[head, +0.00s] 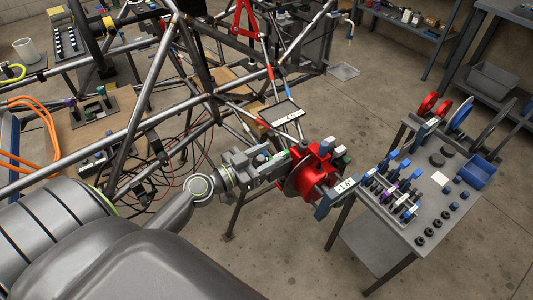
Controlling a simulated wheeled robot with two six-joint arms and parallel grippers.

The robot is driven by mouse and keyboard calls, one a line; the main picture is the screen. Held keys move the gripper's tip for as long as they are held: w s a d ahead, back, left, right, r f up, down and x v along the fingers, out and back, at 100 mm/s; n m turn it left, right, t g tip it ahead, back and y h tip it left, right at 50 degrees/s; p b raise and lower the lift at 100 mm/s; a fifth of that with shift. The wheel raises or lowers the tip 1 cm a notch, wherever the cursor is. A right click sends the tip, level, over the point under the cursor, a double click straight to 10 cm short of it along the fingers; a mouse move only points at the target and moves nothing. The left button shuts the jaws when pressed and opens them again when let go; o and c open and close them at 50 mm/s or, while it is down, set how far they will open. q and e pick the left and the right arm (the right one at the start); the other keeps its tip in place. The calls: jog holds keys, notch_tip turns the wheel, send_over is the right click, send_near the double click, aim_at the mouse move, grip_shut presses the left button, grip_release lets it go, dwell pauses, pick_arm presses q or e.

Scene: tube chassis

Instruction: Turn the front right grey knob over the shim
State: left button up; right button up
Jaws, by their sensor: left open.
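My left arm comes in from the lower left, and its gripper (283,163) is at the red hub assembly (318,160) with a dark round disc (299,181). The jaws are open and lie close against the left side of the assembly; whether they touch it I cannot tell. Small grey knob-like blocks (341,150) stand on the upper right of the red part. Which one is the front right knob is too small to tell. I cannot make out the shim. A display reading -1.6 (345,189) sits at the right of the hub. My right gripper is not in view.
The tube chassis (150,95) fills the left and middle, with a second display (287,114) reading about -1.5. A grey parts table (405,232) with blue-handled tools, a blue bin (481,171) and discs stands at right. Open floor lies below the hub.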

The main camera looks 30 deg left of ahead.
pick_arm(q)
grip_shut()
